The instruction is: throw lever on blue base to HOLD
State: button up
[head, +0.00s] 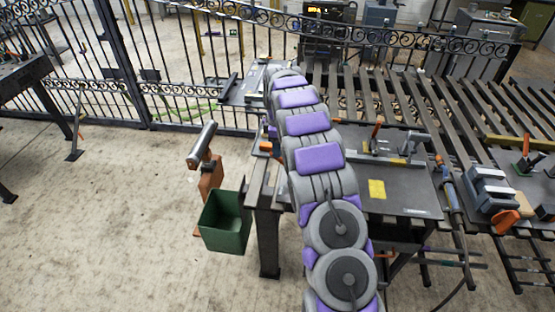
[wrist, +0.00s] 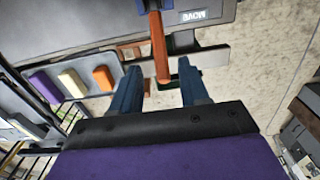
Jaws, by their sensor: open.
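In the wrist view, an orange lever handle (wrist: 158,48) runs from a blue part (wrist: 167,5) at the top edge, probably the blue base, which is mostly cut off. In the head view my own arm hides the gripper and this lever.
Purple (wrist: 45,86), cream (wrist: 73,82) and orange (wrist: 103,78) blocks lie left of the fingers. In the head view, an iron gate (head: 180,70) stands behind. Another orange lever (head: 376,129) is on the right bench, and a green bin (head: 226,222) hangs left of my arm.

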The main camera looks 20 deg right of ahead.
aim_at(277, 160)
notch_tip(277, 160, down, 6)
jog(key=shift+r+b, duration=0.1)
jog(key=shift+b, duration=0.3)
grip_shut()
dwell(0.3)
